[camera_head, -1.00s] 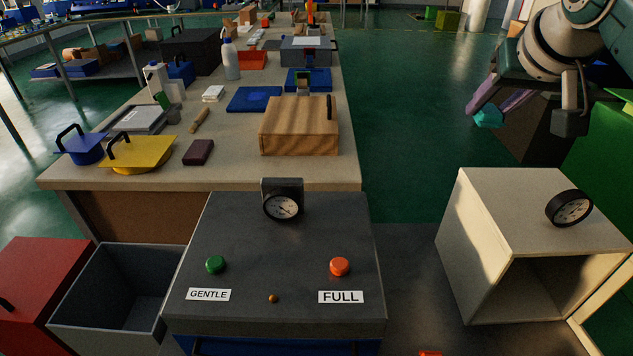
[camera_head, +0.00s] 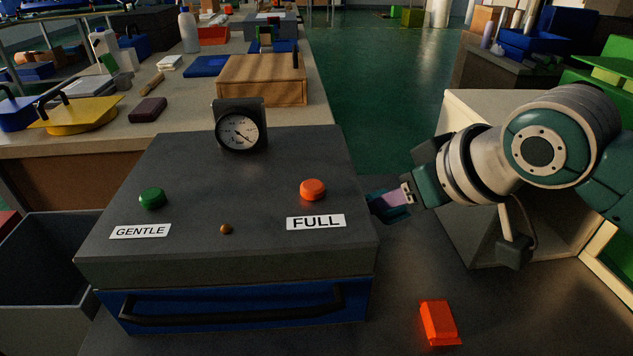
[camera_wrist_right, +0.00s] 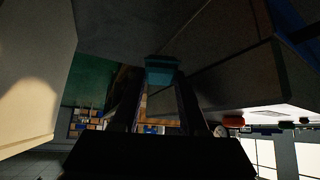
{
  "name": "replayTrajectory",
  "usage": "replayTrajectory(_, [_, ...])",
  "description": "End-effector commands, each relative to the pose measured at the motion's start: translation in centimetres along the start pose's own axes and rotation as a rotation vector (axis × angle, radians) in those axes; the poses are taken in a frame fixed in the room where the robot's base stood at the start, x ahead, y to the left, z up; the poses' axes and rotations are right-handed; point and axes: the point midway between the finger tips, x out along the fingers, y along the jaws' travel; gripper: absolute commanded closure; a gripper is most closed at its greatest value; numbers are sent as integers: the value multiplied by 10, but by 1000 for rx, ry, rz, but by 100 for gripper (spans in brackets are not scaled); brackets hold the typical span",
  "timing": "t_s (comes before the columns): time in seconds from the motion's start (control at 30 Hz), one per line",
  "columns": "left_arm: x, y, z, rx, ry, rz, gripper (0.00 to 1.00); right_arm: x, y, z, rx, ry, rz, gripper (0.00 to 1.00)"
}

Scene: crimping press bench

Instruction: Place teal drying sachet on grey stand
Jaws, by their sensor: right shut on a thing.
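The teal drying sachet (camera_wrist_right: 160,70) shows in the right wrist view between the tips of my two dark fingers. My right gripper (camera_head: 383,206) is shut on it and is just right of the dark grey press box, low beside its right edge, in the head view. There the sachet is mostly hidden by the fingers and shadow. I cannot make out for certain which thing is the grey stand. My left gripper is not in view.
The press box (camera_head: 226,185) carries a green button (camera_head: 152,198), a red button (camera_head: 313,189) and a gauge (camera_head: 239,132). A cream open box (camera_head: 468,112) stands behind my right arm. An orange block (camera_head: 439,323) lies on the dark surface in front, with bare room around it.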

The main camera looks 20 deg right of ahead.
Motion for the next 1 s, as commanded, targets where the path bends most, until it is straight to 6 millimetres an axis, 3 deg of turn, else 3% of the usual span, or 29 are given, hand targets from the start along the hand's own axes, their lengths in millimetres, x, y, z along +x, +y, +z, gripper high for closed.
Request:
replayTrajectory(0.03, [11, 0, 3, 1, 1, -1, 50, 15, 0, 14, 1, -3, 0, 100])
replayTrajectory(0.1, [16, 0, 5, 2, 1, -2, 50, 24, 0, 22, -1, -2, 1, 100])
replayTrajectory(0.5, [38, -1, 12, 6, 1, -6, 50, 61, 0, 54, -1, -2, 2, 100])
replayTrajectory(1.0, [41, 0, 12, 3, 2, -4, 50, 69, 0, 60, -1, 1, 1, 100])
